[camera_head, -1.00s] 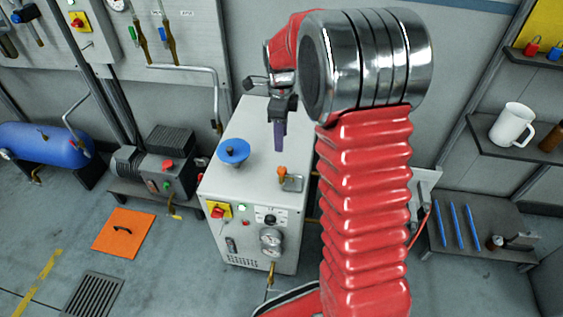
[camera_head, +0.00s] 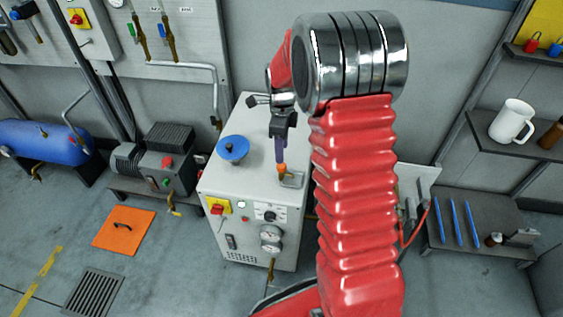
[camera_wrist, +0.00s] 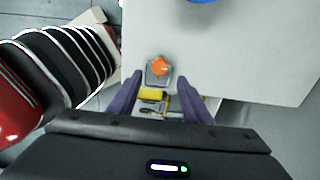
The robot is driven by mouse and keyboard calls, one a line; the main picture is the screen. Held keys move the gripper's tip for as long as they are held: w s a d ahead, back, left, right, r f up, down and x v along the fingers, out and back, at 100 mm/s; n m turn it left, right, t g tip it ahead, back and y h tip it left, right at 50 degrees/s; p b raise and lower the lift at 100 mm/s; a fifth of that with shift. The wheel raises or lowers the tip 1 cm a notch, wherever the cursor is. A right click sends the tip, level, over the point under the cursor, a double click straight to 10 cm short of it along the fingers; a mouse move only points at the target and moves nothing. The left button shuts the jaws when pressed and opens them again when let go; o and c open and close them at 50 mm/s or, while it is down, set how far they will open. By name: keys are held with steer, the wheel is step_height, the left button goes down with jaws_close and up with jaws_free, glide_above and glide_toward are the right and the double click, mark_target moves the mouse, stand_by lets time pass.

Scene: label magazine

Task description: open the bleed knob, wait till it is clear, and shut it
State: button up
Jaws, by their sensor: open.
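The bleed knob looks to be the small orange knob (camera_head: 282,168) on a grey base at the right front of the top of a white cabinet (camera_head: 215,185). The orange knob also shows in the wrist view (camera_wrist: 161,66), just beyond the fingertips and between their lines. My gripper (camera_head: 281,158) points down over the knob. Its two purple fingers are apart with nothing between them in the wrist view (camera_wrist: 166,82). I cannot tell whether a finger touches the knob. No fluid or bubbles can be made out.
A blue handwheel (camera_head: 233,148) stands on the cabinet top, left of the knob. The front panel carries a red-and-yellow switch (camera_head: 217,206) and gauges (camera_head: 271,233). A shelf with a white mug (camera_head: 511,121) is at the right. The cabinet top between handwheel and knob is clear.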

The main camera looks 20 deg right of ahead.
mark_target(281, 167)
step_height(281, 167, down, 7)
stand_by(0.3)
steer(key=shift+c, duration=0.7)
steer(key=c, duration=0.9)
